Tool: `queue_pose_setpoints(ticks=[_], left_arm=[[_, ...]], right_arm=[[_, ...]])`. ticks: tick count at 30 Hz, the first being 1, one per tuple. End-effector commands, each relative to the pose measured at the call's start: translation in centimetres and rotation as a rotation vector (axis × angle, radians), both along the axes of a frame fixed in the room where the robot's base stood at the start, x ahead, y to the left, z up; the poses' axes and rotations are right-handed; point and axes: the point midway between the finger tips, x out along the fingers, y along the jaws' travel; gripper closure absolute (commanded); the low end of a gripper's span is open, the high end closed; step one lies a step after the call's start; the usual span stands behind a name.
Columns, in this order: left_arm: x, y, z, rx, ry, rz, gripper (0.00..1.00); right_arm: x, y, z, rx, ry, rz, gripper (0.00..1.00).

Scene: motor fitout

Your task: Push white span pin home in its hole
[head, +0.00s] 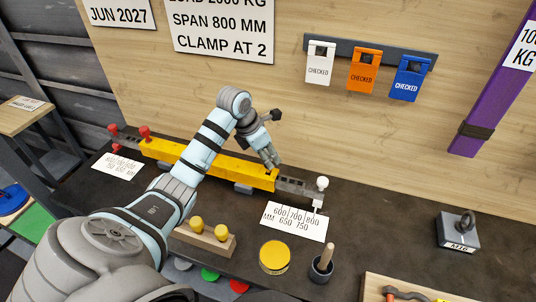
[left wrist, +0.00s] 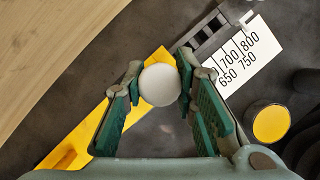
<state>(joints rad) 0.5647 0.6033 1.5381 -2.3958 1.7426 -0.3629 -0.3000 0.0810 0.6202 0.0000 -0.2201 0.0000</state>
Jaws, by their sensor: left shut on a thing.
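My left gripper (head: 269,160) is over the beam near the right end of its yellow sleeve (head: 205,160). In the left wrist view its green-padded fingers are shut on the round head of a white span pin (left wrist: 160,85). The pin's shank is hidden below its head, so I cannot tell how deep it sits in a hole. In the head view, the fingers hide this pin. A grey bar (head: 296,187) with holes extends from the sleeve's right end. Another white round-headed piece (head: 322,183) stands at that bar's far end. My right gripper is not in view.
A span scale card (head: 297,221) lies in front of the bar. A yellow tin (head: 274,257), a dark cup (head: 320,268) and a wooden block with yellow knobs (head: 205,238) stand nearer me. A wooden board rises behind.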

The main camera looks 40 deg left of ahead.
Motion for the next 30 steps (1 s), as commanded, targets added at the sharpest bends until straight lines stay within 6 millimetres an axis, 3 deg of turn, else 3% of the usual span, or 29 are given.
queue_pose_setpoints(ticks=[30], left_arm=[[0.0,0.0,-2.6,0.000,-0.001,0.000,1.00]], right_arm=[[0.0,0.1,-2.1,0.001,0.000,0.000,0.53]])
